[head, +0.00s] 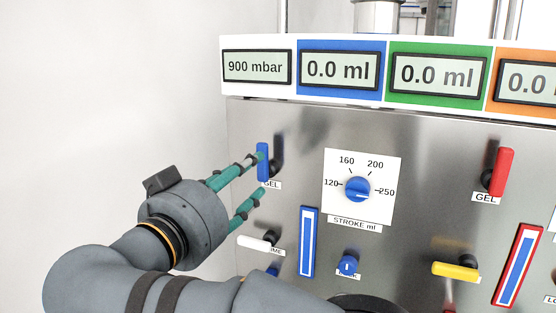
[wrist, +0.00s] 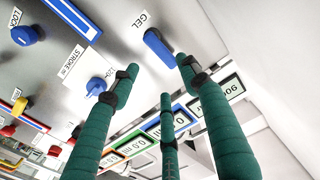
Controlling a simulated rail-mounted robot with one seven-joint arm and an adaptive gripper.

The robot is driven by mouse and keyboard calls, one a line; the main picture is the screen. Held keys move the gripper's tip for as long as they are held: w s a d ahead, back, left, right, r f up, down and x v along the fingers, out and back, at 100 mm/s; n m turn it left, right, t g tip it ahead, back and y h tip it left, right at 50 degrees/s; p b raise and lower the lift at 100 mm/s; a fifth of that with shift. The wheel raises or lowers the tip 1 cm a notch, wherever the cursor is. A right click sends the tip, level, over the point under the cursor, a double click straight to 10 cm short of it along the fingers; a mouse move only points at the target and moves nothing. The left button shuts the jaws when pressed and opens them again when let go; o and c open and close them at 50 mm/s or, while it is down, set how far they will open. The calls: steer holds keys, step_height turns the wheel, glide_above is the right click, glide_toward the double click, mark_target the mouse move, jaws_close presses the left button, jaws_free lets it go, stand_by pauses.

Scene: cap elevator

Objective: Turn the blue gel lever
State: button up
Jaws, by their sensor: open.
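The blue gel lever (head: 263,165) stands upright on the steel panel at the left, above a GEL label. It also shows in the wrist view (wrist: 158,47), beyond my fingertips and nearer the right one. My gripper (head: 262,172) comes from the lower left with its green fingers spread open. I cannot tell whether a finger touches the lever.
A stroke dial (head: 358,189) is right of the lever. A white lever (head: 254,242) sits below my fingers. A red lever (head: 503,171) and yellow lever (head: 455,269) are farther right. Displays (head: 339,71) line the top. Left of the panel is clear.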

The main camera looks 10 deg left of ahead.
mark_target(264, 161)
steer(key=w, duration=0.3)
steer(key=w+d+p, duration=0.1)
steer(key=w, duration=0.2)
steer(key=w+p, duration=0.1)
steer(key=w, duration=0.2)
steer(key=shift+w+d, duration=0.15)
steer(key=shift+w, duration=0.15)
steer(key=c, duration=0.4)
steer(key=c, duration=0.7)
jaws_close()
